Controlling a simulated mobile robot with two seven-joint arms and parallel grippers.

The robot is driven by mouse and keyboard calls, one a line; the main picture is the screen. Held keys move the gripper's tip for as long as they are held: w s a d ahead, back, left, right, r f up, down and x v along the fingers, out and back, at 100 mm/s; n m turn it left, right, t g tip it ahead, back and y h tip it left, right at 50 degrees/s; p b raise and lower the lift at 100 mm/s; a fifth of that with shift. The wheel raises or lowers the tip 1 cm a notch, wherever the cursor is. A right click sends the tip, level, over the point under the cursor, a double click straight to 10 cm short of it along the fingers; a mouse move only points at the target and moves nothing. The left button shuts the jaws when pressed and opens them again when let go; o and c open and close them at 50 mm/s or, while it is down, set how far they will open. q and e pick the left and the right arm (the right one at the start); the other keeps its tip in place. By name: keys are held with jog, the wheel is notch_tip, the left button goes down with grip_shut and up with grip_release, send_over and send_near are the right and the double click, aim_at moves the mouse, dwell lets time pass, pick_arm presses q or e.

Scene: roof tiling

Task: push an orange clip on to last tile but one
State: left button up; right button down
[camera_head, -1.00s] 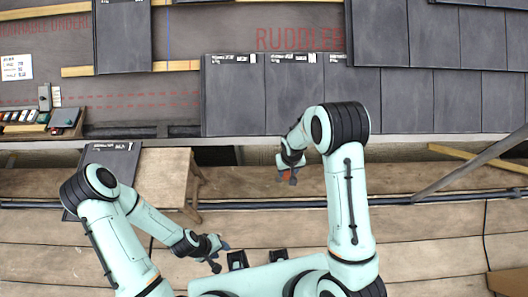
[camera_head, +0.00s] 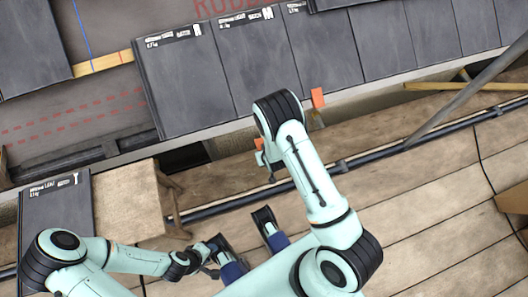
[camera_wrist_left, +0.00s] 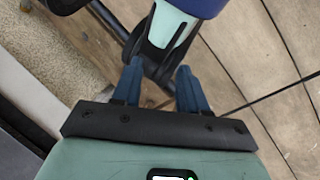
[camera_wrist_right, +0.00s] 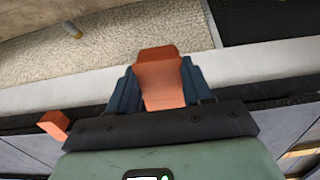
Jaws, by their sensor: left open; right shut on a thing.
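My right gripper (camera_wrist_right: 158,90) is shut on an orange clip (camera_wrist_right: 160,70), which sticks out beyond the fingertips. In the head view this clip (camera_head: 258,143) shows just below the roof's lower edge, partly hidden by my arm. A second orange clip (camera_head: 317,98) is at the lower edge of the tile row; it also shows at the left of the right wrist view (camera_wrist_right: 54,123). The dark grey tiles (camera_head: 185,85) lie side by side above that edge. My left gripper (camera_wrist_left: 158,88) is open and empty, low in the head view (camera_head: 210,266), away from the tiles.
A wooden stool (camera_head: 135,200) stands at left, beside a loose dark tile (camera_head: 55,215). A dark pipe (camera_head: 380,155) runs along the plank deck (camera_head: 420,190). A grey diagonal pole (camera_head: 465,90) rises at right. Bare battens (camera_head: 105,63) show at upper left.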

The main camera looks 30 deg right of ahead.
jog(key=shift+w+d+f+b, duration=0.15)
jog(key=shift+w+f+b, duration=0.1)
jog(key=shift+w, duration=0.3)
jog(key=shift+w+d+f+b, duration=0.1)
jog(key=shift+w+b, duration=0.15)
jog(key=shift+w, duration=0.3)
jog(key=shift+w+d+f+b, duration=0.15)
jog(key=shift+w+f+b, duration=0.1)
jog(key=shift+w, duration=0.3)
pick_arm(q)
jog(key=w+a+f+t+y+b, duration=0.1)
jog(key=w+a+f+t+b, duration=0.1)
jog(key=w+f, duration=0.3)
jog(key=shift+w+a+n+b, duration=0.3)
jog(key=shift+w+a, duration=0.35)
jog(key=shift+w, duration=0.25)
pick_arm(e)
jog(key=w+d, duration=0.1)
jog(key=w, duration=0.5)
jog(key=shift+w+d+r, duration=0.15)
jog(key=shift+w+d, duration=0.1)
